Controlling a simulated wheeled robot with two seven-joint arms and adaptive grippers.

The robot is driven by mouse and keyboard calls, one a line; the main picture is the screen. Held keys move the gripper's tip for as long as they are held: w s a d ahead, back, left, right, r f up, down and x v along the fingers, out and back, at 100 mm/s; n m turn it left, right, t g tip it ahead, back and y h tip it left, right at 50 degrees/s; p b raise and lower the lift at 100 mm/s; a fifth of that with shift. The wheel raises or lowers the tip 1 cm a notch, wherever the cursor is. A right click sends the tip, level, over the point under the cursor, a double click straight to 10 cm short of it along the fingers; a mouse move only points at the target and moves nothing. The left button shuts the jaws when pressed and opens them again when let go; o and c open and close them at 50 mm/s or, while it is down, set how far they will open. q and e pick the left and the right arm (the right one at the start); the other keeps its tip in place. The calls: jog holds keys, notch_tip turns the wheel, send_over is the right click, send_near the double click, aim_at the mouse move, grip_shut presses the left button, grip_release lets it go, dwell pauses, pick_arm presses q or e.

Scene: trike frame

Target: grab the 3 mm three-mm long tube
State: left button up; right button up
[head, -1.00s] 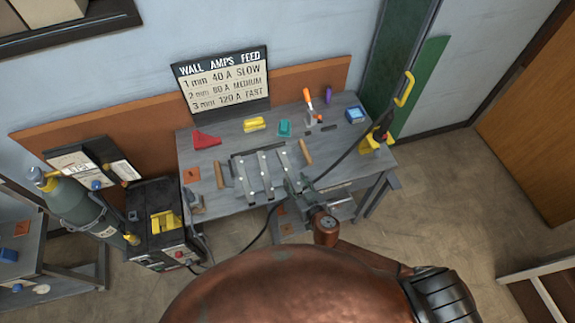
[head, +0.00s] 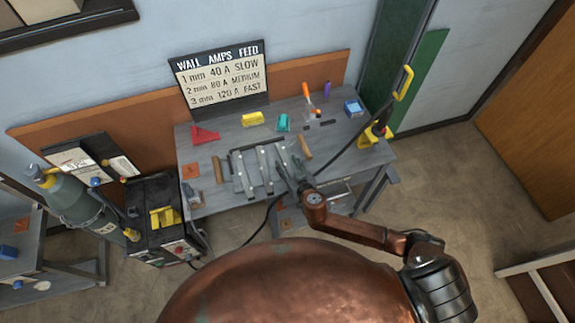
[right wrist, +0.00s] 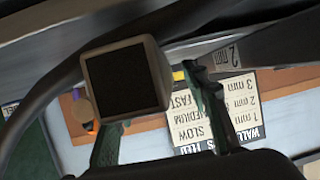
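Several pale metal strips lie side by side on a dark rack on the workbench; I see a left one (head: 239,172), a middle one (head: 264,168) and a right one (head: 281,156). Their thickness marks are too small to read in the head view. My right gripper (head: 291,172) is at the right front of the rack, close to the right strip. In the right wrist view its fingers (right wrist: 155,120) are apart. A square, dark-ended grey piece (right wrist: 125,80) covers part of one finger; I cannot tell whether it is a tube. My left gripper is out of view.
The workbench (head: 215,150) holds red (head: 205,134), yellow (head: 253,119) and teal (head: 283,122) items behind the rack. A black cable (head: 345,155) crosses the bench's right side. A wall chart (head: 220,77) stands behind. A "2 mm" label (right wrist: 228,55) shows in the right wrist view.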

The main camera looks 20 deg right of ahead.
grip_shut()
dwell(0.3)
jog(key=shift+r, duration=0.1)
